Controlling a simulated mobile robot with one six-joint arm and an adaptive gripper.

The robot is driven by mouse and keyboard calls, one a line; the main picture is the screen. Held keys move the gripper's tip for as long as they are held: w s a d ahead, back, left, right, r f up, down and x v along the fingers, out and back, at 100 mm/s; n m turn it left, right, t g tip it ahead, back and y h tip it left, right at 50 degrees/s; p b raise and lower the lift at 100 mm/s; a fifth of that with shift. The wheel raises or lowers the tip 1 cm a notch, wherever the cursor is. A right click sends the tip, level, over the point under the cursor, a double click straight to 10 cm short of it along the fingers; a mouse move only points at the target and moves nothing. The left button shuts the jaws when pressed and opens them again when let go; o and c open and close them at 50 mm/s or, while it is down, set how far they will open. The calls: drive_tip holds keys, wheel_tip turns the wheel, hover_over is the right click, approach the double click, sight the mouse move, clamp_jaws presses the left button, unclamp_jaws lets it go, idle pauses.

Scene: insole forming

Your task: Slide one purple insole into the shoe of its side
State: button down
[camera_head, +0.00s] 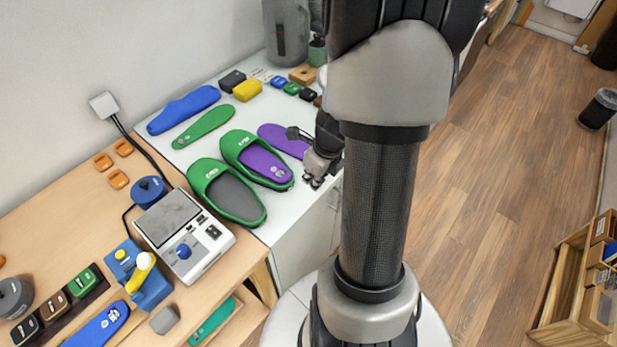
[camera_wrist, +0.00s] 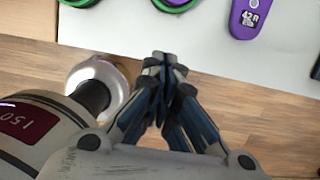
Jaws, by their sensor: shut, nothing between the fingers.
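Two green shoes lie side by side on the white table. The left green shoe (camera_head: 203,173) shows a grey inside with no purple in it. The right green shoe (camera_head: 235,146) has a purple insole (camera_head: 262,162) lying in it. Another purple insole (camera_head: 283,139) lies flat behind that shoe, partly hidden by my arm; its end, marked 42 R, shows in the wrist view (camera_wrist: 246,22). My gripper (camera_head: 314,184) is shut and empty at the table's front edge, right of the shoes. In the wrist view my gripper (camera_wrist: 160,58) points toward the shoe ends, apart from everything.
A green insole (camera_head: 203,126) and a blue one (camera_head: 184,108) lie behind the shoes. Small coloured blocks (camera_head: 247,90) stand at the back. A scale (camera_head: 183,232) stands on the wooden table at left.

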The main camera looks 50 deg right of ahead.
sight(291, 183)
drive_tip(key=b+x, duration=0.3)
drive_tip(key=x, duration=0.3)
drive_tip(key=shift+f, duration=0.35)
drive_tip(key=w, duration=0.3)
drive_tip(key=shift+w+a+r, duration=0.1)
drive_tip(key=shift+w+a, duration=0.1)
drive_tip(key=shift+w, duration=0.4)
drive_tip(key=shift+w+r, duration=0.1)
drive_tip(key=shift+w+r+p, duration=0.1)
drive_tip(key=shift+w+p, duration=0.45)
drive_tip(key=shift+p, duration=0.4)
drive_tip(key=shift+w, duration=0.2)
